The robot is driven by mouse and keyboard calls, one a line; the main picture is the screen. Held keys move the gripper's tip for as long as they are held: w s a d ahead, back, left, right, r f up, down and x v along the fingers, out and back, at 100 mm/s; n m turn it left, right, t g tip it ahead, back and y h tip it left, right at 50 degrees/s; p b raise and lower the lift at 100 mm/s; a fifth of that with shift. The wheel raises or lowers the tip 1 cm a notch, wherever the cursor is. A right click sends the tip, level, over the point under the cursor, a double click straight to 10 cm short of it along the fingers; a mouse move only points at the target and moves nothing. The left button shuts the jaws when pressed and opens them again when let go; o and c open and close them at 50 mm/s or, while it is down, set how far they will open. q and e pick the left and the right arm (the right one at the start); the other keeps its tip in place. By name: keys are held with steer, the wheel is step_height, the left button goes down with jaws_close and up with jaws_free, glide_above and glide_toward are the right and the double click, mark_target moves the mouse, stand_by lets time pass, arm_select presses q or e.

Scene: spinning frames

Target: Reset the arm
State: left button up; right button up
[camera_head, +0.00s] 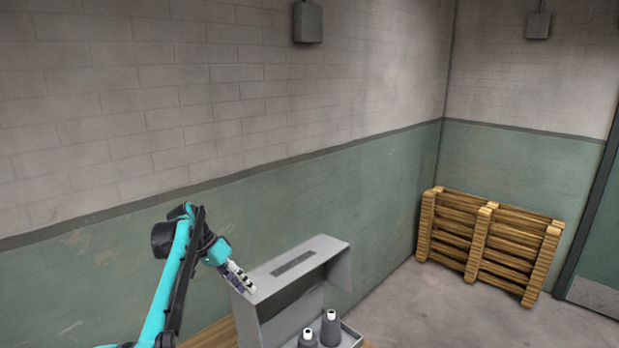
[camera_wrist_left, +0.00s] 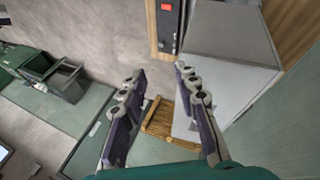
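My left arm comes in from the lower left in the head view, in teal and black. Its gripper (camera_head: 240,278) is beside the left end of a grey metal frame (camera_head: 318,258). In the left wrist view the left gripper (camera_wrist_left: 158,88) has its two fingers spread wide apart. Nothing is between them, so it is open and empty. The grey frame's panel (camera_wrist_left: 235,65) shows close to the right finger there; whether they touch I cannot tell. My right gripper is not in view.
Two dark spools (camera_head: 330,328) with white tops stand in the frame's lower part. A wooden pallet (camera_head: 488,240) leans by the far corner. The concrete floor (camera_head: 430,305) between is clear. Green bins (camera_wrist_left: 60,80) show at the left of the wrist view.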

arm_select(q)
steer(key=s+d+f+n+t+y+b, duration=0.1)
steer(key=s+f+n+t+y+b, duration=0.1)
steer(key=s+f+b, duration=0.45)
steer(key=s+d+f+n+t+y+b, duration=0.15)
steer(key=s+f+b, duration=0.25)
steer(key=s+b, duration=0.5)
steer(key=s+a+f+n+t+y+b, duration=0.1)
steer(key=s+f+b, duration=0.8)
steer(key=s+f, duration=1)
step_height(320, 180, down, 3)
steer(key=shift+a+f+n+t+y, duration=0.1)
steer(key=shift+a+n+t+y, duration=0.3)
steer(key=shift+n+t+y, duration=0.65)
steer(key=shift+s+m, duration=0.1)
steer(key=shift+m, duration=0.2)
